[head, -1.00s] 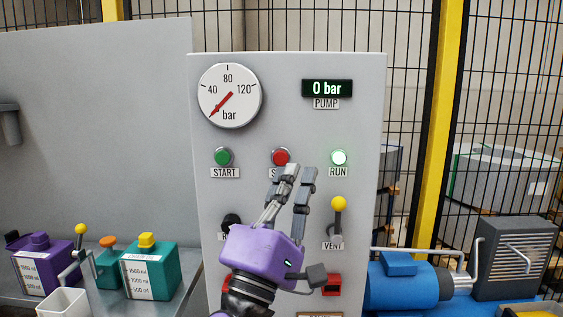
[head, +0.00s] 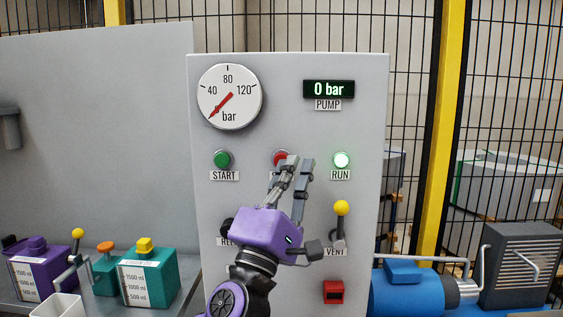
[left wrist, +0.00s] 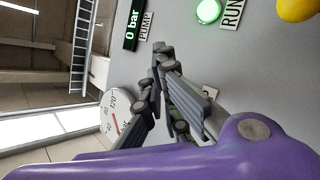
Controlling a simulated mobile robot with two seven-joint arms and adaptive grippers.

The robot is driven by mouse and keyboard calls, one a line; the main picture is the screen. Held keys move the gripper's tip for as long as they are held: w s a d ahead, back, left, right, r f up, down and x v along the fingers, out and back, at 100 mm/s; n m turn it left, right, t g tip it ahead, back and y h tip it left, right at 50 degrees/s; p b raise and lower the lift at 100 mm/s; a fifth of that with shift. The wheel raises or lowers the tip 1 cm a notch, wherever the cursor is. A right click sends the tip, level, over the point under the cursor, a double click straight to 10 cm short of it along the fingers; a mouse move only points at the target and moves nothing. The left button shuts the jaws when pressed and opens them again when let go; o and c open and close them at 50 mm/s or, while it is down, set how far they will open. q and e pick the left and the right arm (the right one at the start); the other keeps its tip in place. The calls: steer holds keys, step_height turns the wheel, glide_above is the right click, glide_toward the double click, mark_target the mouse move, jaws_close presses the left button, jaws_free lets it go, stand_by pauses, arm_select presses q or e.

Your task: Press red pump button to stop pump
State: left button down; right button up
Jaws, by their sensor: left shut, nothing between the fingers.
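The red button (head: 279,157) sits on the grey panel (head: 260,65) between START and RUN. Its right side and the label below it are hidden by my left gripper (head: 299,162). The gripper is shut and empty, its fingertips in front of the panel at the red button's right edge; I cannot tell whether they touch it. In the left wrist view the gripper (left wrist: 160,50) points along the panel, and the red button cannot be seen. The RUN lamp (head: 341,160) glows green, and the pump display (head: 328,89) reads 0 bar. My right gripper is not in view.
The green START button (head: 222,160) is left of the red one. A yellow-tipped VENT lever (head: 341,208) stands out at lower right, above a red box (head: 333,292). A black knob (head: 228,226) is at lower left. A pressure gauge (head: 230,97) is above.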

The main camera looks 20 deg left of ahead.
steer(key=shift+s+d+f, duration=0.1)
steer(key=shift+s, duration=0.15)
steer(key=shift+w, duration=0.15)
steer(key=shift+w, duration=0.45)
arm_select(q)
steer(key=shift+w+a, duration=0.1)
steer(key=shift+w, duration=0.1)
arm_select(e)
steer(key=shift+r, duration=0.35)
arm_select(q)
steer(key=shift+w, duration=0.25)
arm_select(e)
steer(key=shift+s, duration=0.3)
